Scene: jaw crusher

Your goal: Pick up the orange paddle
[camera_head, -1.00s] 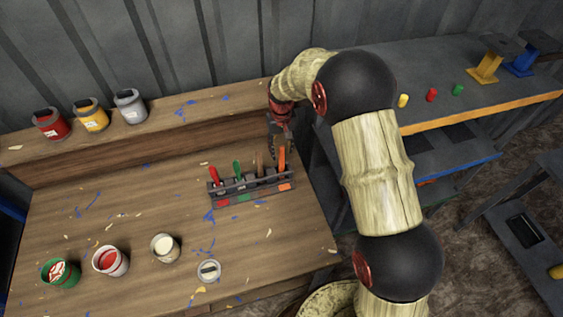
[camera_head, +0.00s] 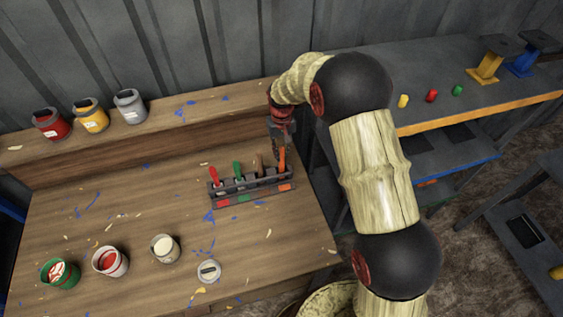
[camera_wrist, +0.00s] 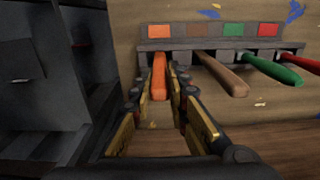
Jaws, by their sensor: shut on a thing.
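The orange paddle (camera_head: 282,159) stands in the right-end slot of a dark rack on the wooden bench. Its orange handle also shows in the wrist view (camera_wrist: 159,78), between the two fingers. My gripper (camera_wrist: 166,92) is shut on the orange paddle's handle; in the head view my gripper (camera_head: 281,140) is at the handle's upper part. The paddle's lower part is hidden in the rack. The rack (camera_head: 245,200) has colored squares along its front, with an orange square before the orange paddle.
A brown paddle (camera_head: 260,166), a green paddle (camera_head: 237,170) and a red paddle (camera_head: 214,175) stand in the same rack to the left. Open cans, including a green can (camera_head: 60,273), stand at the front left of the bench. Closer to the wall, a ledge holds a yellow can (camera_head: 91,115).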

